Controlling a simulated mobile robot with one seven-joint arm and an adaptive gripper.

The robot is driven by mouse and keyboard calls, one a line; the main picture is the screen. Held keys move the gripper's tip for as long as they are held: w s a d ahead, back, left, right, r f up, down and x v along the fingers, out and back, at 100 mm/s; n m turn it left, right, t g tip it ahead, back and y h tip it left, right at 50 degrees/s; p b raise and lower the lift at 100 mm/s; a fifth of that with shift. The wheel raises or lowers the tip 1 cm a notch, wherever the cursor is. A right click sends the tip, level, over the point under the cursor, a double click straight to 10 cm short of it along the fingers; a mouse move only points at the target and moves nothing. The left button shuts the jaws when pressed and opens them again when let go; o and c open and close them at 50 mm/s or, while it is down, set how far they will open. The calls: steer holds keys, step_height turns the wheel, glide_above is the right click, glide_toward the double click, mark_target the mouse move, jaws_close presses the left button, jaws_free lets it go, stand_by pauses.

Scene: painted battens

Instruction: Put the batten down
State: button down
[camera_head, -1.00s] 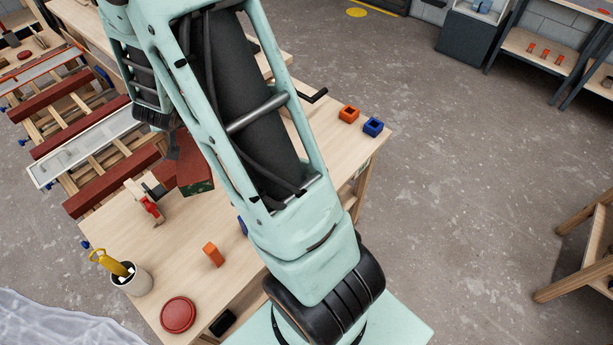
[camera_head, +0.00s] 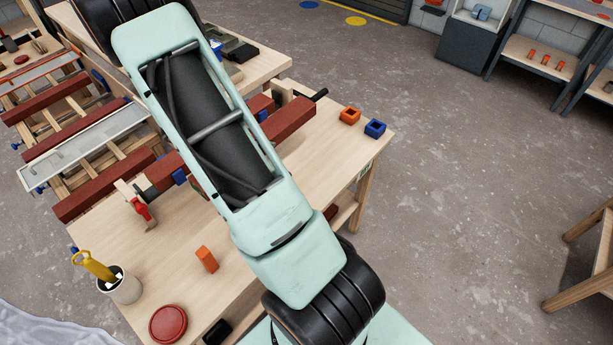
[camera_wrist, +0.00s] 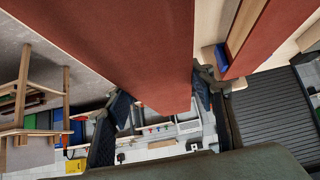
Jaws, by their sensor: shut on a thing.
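My gripper (camera_wrist: 163,98) is shut on a red-brown batten (camera_wrist: 140,45), which runs up through the middle of the wrist view with its near end between the fingers. In the head view my arm hides the gripper. Red-brown batten lengths show on both sides of my arm there, at the right (camera_head: 292,120) and at the left (camera_head: 163,172). I cannot tell which of these is held. A second red-brown batten (camera_wrist: 275,35) lies to the right in the wrist view, beside a blue block (camera_wrist: 222,57).
The bench (camera_head: 200,225) carries a red clamp (camera_head: 143,212), an orange block (camera_head: 206,259), a cup (camera_head: 120,287) and a red round lid (camera_head: 168,324). Orange (camera_head: 349,115) and blue (camera_head: 374,128) square pieces sit near its right edge. More battens (camera_head: 105,185) lie on the rack at left.

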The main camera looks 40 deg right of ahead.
steer(key=s+d+f+b, duration=0.4)
steer(key=s+d+f, duration=0.4)
steer(key=s+d, duration=0.1)
steer(key=shift+d+f, duration=0.15)
steer(key=shift+f, duration=0.25)
steer(key=shift+s+d+f, duration=0.1)
steer(key=shift+s+f, duration=0.1)
step_height(320, 180, down, 4)
steer(key=shift+s+d+r+b, duration=0.15)
steer(key=shift+b, duration=0.55)
steer(key=c, duration=0.9)
jaws_free()
steer(key=p+v, duration=0.3)
steer(key=v, duration=0.9)
